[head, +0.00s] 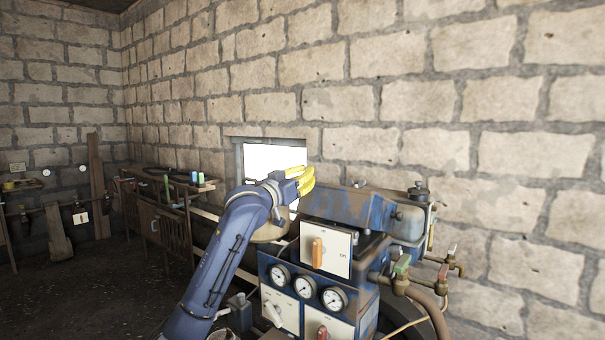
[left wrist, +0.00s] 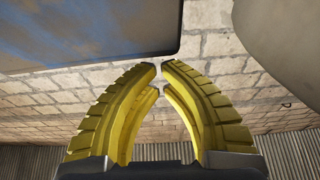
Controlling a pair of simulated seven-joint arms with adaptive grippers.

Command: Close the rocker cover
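The worn blue rocker cover (head: 348,205) appears to be the long blue piece on top of the engine, right of my left gripper. I cannot tell whether it is fully down. My left gripper (head: 310,181) has yellow fingers and is beside the cover's left end, apart from it as far as I can see. In the left wrist view the yellow fingertips (left wrist: 160,67) come together almost touching, with nothing between them. A blue, rust-marked surface (left wrist: 90,30), probably the cover, fills the upper left there. My right gripper is out of view.
Below the cover are a switch panel (head: 325,250) with an orange handle and several gauges (head: 306,287). Valves and pipes (head: 401,268) stick out at the right. A stone wall (head: 400,100) with a bright window (head: 272,157) stands behind. A workbench (head: 158,215) is at the left.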

